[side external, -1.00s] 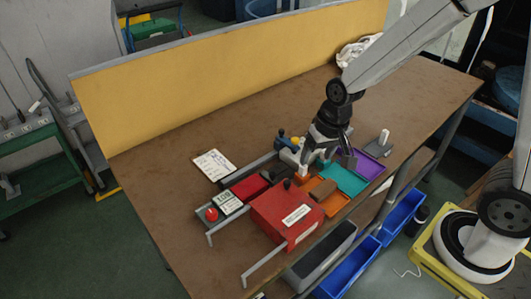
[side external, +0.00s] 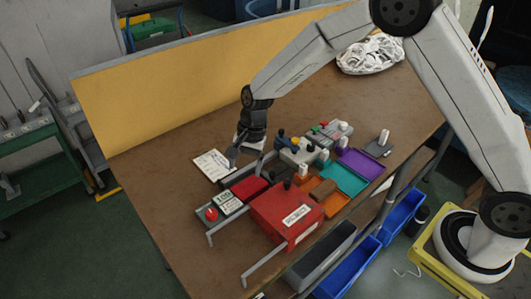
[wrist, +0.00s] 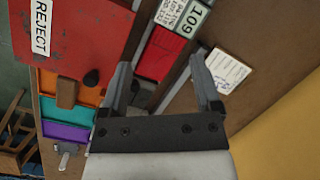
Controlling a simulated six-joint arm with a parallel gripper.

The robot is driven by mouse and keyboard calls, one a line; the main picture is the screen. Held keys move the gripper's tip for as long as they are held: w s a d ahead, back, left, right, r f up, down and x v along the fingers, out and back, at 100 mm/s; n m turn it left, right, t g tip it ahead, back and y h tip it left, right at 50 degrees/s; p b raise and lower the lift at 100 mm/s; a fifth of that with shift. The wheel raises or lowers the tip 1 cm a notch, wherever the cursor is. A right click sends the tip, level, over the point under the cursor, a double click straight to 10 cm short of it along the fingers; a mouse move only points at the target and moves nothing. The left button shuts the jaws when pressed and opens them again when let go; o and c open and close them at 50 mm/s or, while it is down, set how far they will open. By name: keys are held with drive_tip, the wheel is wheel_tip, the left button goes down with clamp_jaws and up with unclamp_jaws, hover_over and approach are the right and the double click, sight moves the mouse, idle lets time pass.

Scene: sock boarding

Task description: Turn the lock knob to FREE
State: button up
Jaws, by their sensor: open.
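I cannot tell for sure which part is the lock knob, and no FREE marking is readable. A grey unit (side external: 299,155) with blue and white knobs stands mid-table behind the rails. A second grey box (side external: 331,131) with red and green spots is behind it. A small black knob (side external: 287,184) shows at the red REJECT box (side external: 276,220), and the wrist view shows it too (wrist: 91,78). My gripper (side external: 236,158) is left of the grey unit, by the white card (side external: 212,165). In the wrist view my gripper (wrist: 160,65) is open and empty, with its fingers apart over the rail area.
A red tray (side external: 248,188) and a "109" display (side external: 228,203) sit between grey rails. Orange, teal (side external: 343,180) and purple (side external: 361,163) trays lie right. Bare table is behind, before the yellow panel (side external: 200,88).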

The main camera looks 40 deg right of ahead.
sight(212, 211)
drive_tip(key=w+a+f+m, duration=0.1)
drive_tip(key=a, duration=0.1)
drive_tip(key=w+a+f+m+y, duration=0.1)
drive_tip(key=a+f, duration=0.1)
drive_tip(key=w+a+f+m+g, duration=0.1)
drive_tip(key=a+f, duration=0.1)
drive_tip(key=a, duration=0.1)
drive_tip(key=shift+w+m, duration=0.25)
drive_tip(key=shift+m, duration=0.05)
drive_tip(key=shift+a+f, duration=0.1)
drive_tip(key=shift+x, duration=3.7)
drive_tip(key=shift+s+a, duration=0.1)
clamp_jaws()
